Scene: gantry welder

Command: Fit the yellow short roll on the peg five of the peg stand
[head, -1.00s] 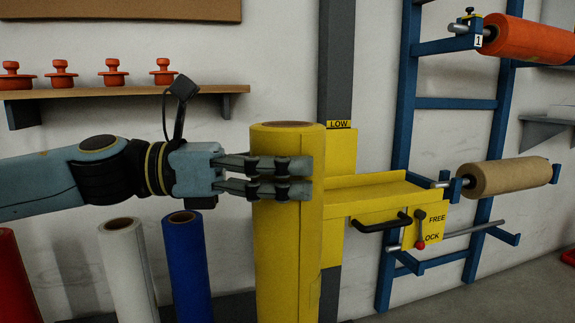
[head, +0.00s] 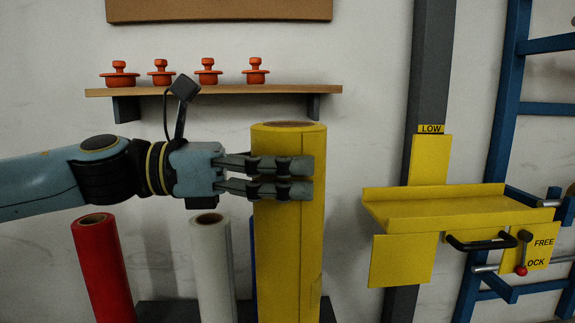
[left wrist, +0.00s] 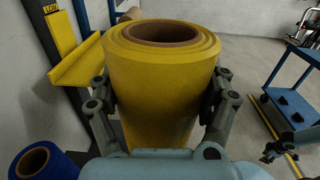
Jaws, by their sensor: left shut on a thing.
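The yellow roll (head: 290,235) is upright, with a brown core at its top; its lower end is cut off by the picture edge. My left gripper (head: 298,178) is shut on its upper part. In the left wrist view the roll (left wrist: 160,85) sits between both fingers (left wrist: 162,100). A dark base (head: 165,311), perhaps the peg stand, shows low behind the rolls. A red roll (head: 105,270) and a white roll (head: 212,270) stand upright there. A blue roll (left wrist: 45,163) is mostly hidden behind the yellow one in the head view. No peg or number shows. My right gripper is not seen.
A yellow shelf with a lever (head: 430,212) is on a grey post at right, beside a blue rack (head: 497,140). A wooden wall shelf (head: 215,91) holds several orange knobbed pieces. A blue cart (left wrist: 285,95) stands at right in the left wrist view.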

